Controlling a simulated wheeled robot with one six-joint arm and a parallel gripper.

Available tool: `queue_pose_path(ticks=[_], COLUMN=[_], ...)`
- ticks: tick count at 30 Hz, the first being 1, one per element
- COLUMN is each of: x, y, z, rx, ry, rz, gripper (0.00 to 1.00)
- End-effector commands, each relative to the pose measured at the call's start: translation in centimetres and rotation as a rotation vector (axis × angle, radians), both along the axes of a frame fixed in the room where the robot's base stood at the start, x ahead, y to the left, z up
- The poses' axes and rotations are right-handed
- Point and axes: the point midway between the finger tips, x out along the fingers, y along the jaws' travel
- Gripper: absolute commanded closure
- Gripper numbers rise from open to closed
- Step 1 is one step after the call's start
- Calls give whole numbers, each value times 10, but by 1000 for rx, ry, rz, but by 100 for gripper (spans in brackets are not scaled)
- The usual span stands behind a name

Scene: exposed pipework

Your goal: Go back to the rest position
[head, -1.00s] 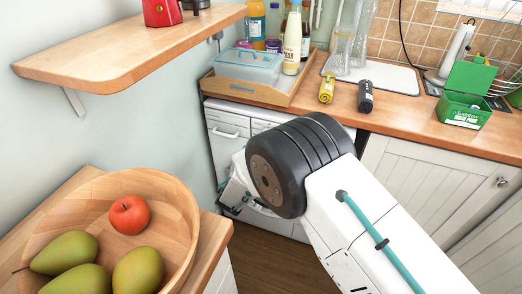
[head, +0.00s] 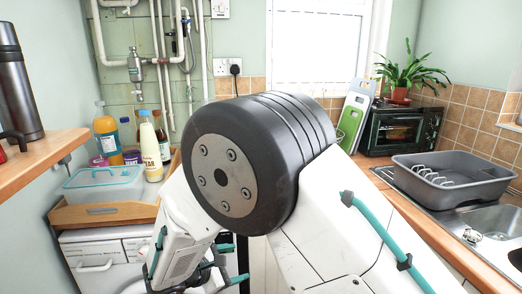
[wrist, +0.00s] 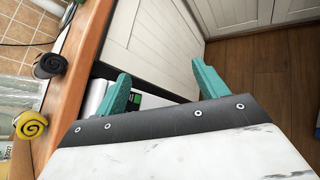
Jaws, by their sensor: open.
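My gripper (wrist: 160,69) is open in the wrist view, with its two teal fingers apart and nothing between them. It points past the wooden counter edge (wrist: 86,62) towards pale cabinet doors (wrist: 150,35) and the floor. In the head view my arm fills the middle, bent at a large black joint. Teal and dark parts of its far end show low and left of centre, in front of the white appliance (head: 95,262).
A wooden tray (head: 105,214) holds a lidded box (head: 110,183) beside several bottles. A shelf (head: 35,158) juts in at left. A grey dish rack (head: 450,178) stands by the sink at right.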

Motion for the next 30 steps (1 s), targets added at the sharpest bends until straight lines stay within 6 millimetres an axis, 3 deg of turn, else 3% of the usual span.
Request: queue_pose_path(ticks=[1,3,12,21,30], x=[-4,-15,-89,-178,-254], y=[-30,-66,-191,-266,-304], z=[22,45,123,174,204], rx=[50,117,424,767,1129], ry=[11,31,78,71,-22], rz=[-103,-235,-760,-1189,-1484], gripper=[28,28,28,28,28])
